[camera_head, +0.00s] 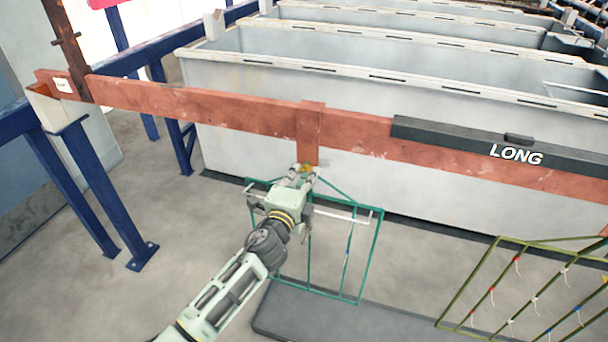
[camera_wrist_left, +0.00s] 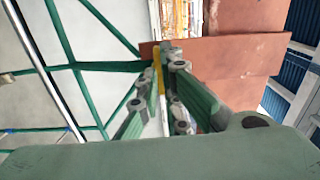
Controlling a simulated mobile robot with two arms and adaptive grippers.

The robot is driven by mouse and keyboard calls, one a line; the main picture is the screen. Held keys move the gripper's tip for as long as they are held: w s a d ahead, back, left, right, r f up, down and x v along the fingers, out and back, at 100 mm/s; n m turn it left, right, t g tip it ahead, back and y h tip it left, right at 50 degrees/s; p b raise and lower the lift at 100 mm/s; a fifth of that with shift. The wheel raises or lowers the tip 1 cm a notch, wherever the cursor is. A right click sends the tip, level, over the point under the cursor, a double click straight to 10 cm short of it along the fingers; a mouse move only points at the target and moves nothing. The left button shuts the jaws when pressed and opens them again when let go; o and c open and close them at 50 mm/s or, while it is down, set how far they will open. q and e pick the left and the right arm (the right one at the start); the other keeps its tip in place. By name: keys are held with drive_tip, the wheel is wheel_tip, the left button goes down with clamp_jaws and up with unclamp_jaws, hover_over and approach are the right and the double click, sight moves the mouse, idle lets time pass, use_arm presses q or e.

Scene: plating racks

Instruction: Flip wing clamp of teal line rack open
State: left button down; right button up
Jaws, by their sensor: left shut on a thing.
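The teal line rack (camera_head: 378,235) is a thin green frame hanging below the copper bar (camera_head: 210,103). Its green bars also show in the left wrist view (camera_wrist_left: 65,35). My left gripper (camera_head: 305,175) reaches up to the top of the rack, just under the bar's upright copper hook piece (camera_head: 310,133). It is shut on the small yellow wing clamp (camera_head: 307,168). A yellow strip of the clamp (camera_wrist_left: 157,72) shows at the fingers in the wrist view. The fingers hide most of the clamp, so its angle cannot be told. My right gripper is out of view.
Grey tanks (camera_head: 390,110) stand behind the bar. A black box marked LONG (camera_head: 450,140) sits along the bar at right. An olive rack (camera_head: 465,290) hangs at lower right. A dark slab (camera_head: 350,318) lies below. Blue posts (camera_head: 90,185) stand at left.

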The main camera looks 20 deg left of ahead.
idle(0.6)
use_arm(q)
drive_tip(key=c, duration=1.9)
unclamp_jaws()
drive_tip(key=shift+c, duration=0.2)
drive_tip(key=shift+s, duration=0.1)
drive_tip(key=s, duration=1.2)
drive_tip(key=shift+a, duration=0.2)
drive_tip(key=shift+w+f, duration=0.1)
drive_tip(key=shift+f, duration=0.05)
